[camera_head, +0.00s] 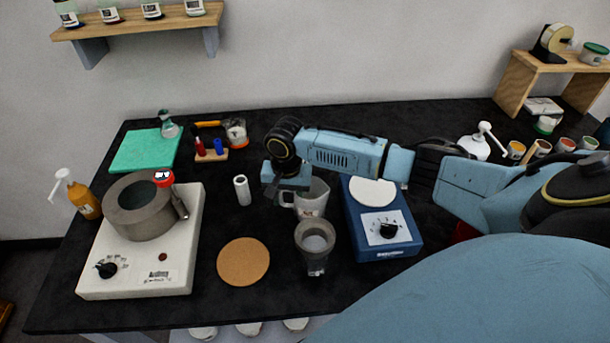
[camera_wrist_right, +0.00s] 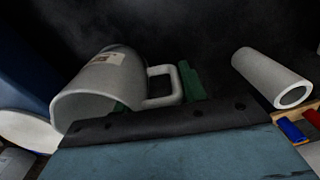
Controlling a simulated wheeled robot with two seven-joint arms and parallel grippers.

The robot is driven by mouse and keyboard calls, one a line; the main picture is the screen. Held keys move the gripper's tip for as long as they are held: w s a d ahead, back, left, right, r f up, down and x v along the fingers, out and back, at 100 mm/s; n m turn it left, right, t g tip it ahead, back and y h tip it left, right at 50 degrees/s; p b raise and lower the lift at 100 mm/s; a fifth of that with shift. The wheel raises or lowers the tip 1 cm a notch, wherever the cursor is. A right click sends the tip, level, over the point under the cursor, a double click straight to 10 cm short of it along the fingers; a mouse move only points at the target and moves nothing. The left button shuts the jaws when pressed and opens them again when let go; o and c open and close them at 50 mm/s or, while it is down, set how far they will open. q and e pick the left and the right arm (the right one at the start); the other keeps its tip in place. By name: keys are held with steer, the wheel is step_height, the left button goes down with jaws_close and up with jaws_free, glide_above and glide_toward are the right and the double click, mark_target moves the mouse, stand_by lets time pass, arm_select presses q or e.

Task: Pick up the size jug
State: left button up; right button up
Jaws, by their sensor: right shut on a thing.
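The size jug, a pale grey mug-like jug with a label and a side handle, stands near the middle of the black bench (camera_head: 312,197). In the right wrist view the jug (camera_wrist_right: 100,85) lies across the left half, with its handle towards the middle. My right gripper (camera_head: 283,194) comes down at the jug's left side, where its handle is. In the wrist view its green finger pads show around the handle, and it is shut on it. The black gripper edge hides part of the jug's lower side. I cannot tell whether the jug is clear of the bench. My left gripper is not in view.
A grey beaker-like cup (camera_head: 315,250) stands just in front of the jug. A blue hotplate device (camera_head: 382,240) is close on its right. A white cylinder (camera_head: 242,190) and a cork disc (camera_head: 243,262) are to the left, with a white machine (camera_head: 140,265) beyond.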

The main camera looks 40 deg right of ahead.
steer(key=shift+c, duration=0.7)
steer(key=shift+r, duration=0.1)
steer(key=shift+r+p, duration=0.5)
steer(key=shift+r, duration=4.4)
